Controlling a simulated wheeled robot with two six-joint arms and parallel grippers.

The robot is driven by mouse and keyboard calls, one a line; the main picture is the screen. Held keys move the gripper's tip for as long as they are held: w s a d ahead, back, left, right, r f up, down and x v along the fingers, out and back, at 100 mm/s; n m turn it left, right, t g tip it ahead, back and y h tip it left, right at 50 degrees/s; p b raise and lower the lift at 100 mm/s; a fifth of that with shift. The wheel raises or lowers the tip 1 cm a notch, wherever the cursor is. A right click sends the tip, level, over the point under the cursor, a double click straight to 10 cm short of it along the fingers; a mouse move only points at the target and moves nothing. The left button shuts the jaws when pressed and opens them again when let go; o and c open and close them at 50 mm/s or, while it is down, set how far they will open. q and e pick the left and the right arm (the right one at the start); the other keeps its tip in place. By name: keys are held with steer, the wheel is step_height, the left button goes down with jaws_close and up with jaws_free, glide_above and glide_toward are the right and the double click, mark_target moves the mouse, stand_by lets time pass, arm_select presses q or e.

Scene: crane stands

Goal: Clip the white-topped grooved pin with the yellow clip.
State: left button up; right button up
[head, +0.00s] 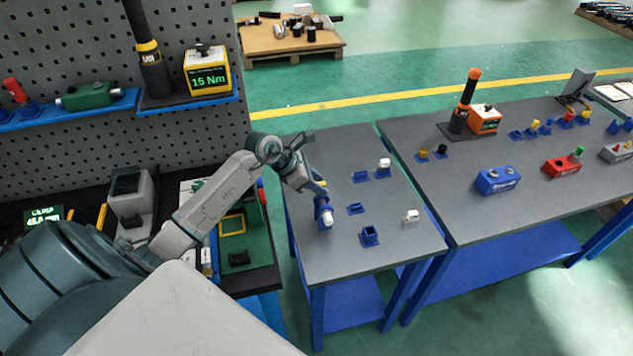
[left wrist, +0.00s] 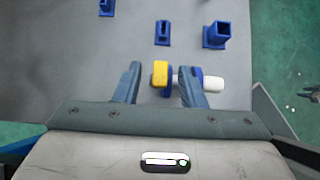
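My left gripper (head: 318,190) is low over the near table's left side, pointing down. In the left wrist view its two fingers (left wrist: 160,84) are apart, with the yellow clip (left wrist: 160,75) between them. There is a gap to the left finger; the right finger is close. The clip is next to a blue stand (left wrist: 169,82), partly hidden by the right finger. A white-topped piece (left wrist: 213,84) shows beyond that finger, also in the head view (head: 326,216); its shaft and groove are hidden. Another white-topped piece (head: 384,163) stands in a blue holder farther back.
Blue holders (head: 361,176), (head: 356,208) and (head: 369,236) look empty. A small white piece (head: 411,216) stands at the table's right. A second grey table (head: 540,185) with more parts adjoins on the right. A green tray (head: 248,245) lies left of the near table.

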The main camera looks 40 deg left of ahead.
stand_by(0.4)
arm_select(q)
steer(key=shift+s+a+r, duration=0.1)
steer(key=shift+r, duration=0.05)
steer(key=p+v, duration=0.2)
steer(key=v, duration=0.2)
steer(key=shift+s+a+r, duration=0.1)
steer(key=shift+s+r, duration=0.1)
steer(key=shift+a+r, duration=0.1)
stand_by(0.3)
steer(key=b+v, duration=0.3)
steer(key=v, duration=0.7)
steer(key=shift+s+r, duration=0.15)
steer(key=shift+a, duration=0.1)
